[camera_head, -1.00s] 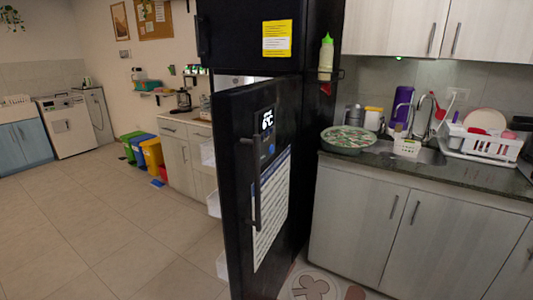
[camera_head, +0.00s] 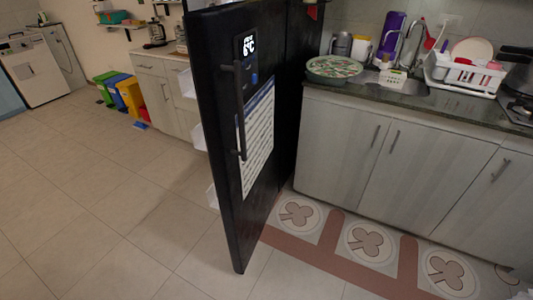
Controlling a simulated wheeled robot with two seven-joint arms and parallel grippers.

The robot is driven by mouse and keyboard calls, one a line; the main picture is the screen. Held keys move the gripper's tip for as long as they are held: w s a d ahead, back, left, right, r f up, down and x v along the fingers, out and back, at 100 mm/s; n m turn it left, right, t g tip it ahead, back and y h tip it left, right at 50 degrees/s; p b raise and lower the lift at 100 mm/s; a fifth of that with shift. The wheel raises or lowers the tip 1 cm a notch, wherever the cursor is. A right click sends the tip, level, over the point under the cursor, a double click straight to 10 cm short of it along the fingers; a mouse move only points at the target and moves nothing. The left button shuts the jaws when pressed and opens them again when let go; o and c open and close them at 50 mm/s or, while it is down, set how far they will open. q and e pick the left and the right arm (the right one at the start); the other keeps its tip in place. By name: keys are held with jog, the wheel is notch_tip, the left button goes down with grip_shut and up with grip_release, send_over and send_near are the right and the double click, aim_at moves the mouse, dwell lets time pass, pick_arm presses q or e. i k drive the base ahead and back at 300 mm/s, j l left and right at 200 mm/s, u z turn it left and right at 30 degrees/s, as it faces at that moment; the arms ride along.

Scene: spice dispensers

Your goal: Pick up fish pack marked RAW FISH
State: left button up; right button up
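No fish pack marked RAW FISH can be made out in the head view. A black fridge door (camera_head: 222,150) stands open in the middle, with a dark vertical handle (camera_head: 239,110), a display reading 6°C and a white printed sheet (camera_head: 258,140). White door shelves (camera_head: 187,83) show past its left edge. The fridge's inside is hidden behind the door. Neither of my grippers is in view.
Counter cabinets (camera_head: 385,160) stand to the right, with a sink, a white dish rack (camera_head: 460,78) and a round patterned container (camera_head: 335,68) on top. Coloured bins (camera_head: 127,95) stand at the back left. The tiled floor (camera_head: 90,200) at left is clear.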

aim_at(182, 48)
jog(key=i+j+u, duration=1.3)
jog(key=i+z, duration=0.25)
jog(key=i, duration=0.45)
jog(key=i+j+z, duration=0.25)
jog(key=i, duration=0.4)
jog(key=i+z, duration=0.4)
jog(key=i+j+z, duration=0.1)
jog(key=i+z, duration=0.35)
jog(key=i+j+z, duration=0.7)
jog(key=z, duration=0.15)
jog(key=i+j+z, duration=0.4)
jog(key=j, duration=0.15)
